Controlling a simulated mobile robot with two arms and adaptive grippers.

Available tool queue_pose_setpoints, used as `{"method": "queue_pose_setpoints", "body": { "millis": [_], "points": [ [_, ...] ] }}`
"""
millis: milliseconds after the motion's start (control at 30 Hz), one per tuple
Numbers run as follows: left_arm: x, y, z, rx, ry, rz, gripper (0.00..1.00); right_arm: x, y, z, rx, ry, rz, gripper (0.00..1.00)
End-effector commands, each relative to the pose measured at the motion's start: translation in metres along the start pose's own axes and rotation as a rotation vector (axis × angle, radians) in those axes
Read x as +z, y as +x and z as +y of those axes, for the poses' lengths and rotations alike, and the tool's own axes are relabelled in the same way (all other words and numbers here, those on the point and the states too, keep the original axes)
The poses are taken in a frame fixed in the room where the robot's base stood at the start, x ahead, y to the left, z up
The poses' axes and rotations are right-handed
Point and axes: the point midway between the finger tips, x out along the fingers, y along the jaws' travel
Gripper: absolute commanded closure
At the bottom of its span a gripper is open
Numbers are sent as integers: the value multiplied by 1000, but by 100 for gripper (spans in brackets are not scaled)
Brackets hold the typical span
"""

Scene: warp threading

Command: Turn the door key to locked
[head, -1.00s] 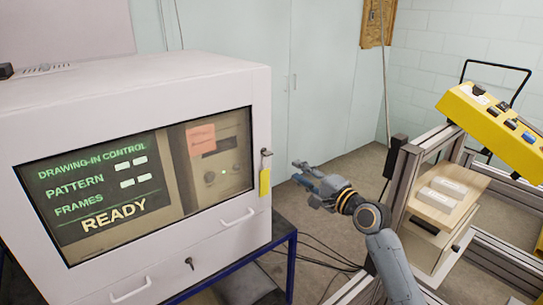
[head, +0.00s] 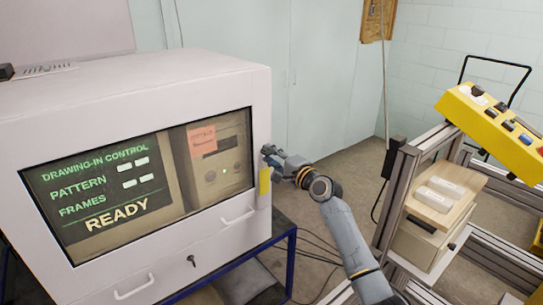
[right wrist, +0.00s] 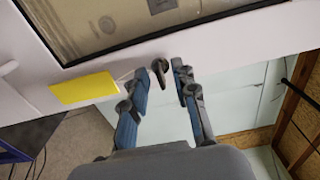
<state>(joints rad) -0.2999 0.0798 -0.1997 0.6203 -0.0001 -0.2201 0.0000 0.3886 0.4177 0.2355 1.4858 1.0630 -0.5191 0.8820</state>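A dark key (right wrist: 159,66) sits in the front frame of the white cabinet (head: 150,85), at the right of its window. A yellow tag (head: 265,181) hangs by it and also shows in the right wrist view (right wrist: 84,89). My right gripper (head: 268,154) is at that edge of the cabinet and hides the key in the head view. In the right wrist view, its two blue-padded fingers (right wrist: 160,78) are apart, with the key showing between their tips. I cannot tell whether they touch it. My left gripper is not in view.
A second small dark key or lock (head: 191,260) and two handles are low on the cabinet front. A blue-framed stand (head: 290,262) holds the cabinet. A metal frame with a yellow switch box (head: 492,116) stands at the right, with floor between.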

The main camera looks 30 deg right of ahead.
Motion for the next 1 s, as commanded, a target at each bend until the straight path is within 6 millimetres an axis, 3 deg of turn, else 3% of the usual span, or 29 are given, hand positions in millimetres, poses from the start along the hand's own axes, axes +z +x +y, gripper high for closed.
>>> {"method": "queue_pose_setpoints", "body": {
  "millis": [100,233,667,1000],
  "points": [
    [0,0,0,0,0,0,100,0,0,0,0,0,0,74],
    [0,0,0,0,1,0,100,0,0,0,0,0,0,100],
    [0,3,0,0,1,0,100,0,0,0,-1,-28,-1,100],
    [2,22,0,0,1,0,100,0,0,2,-2,-230,0,100]
  ]
}}
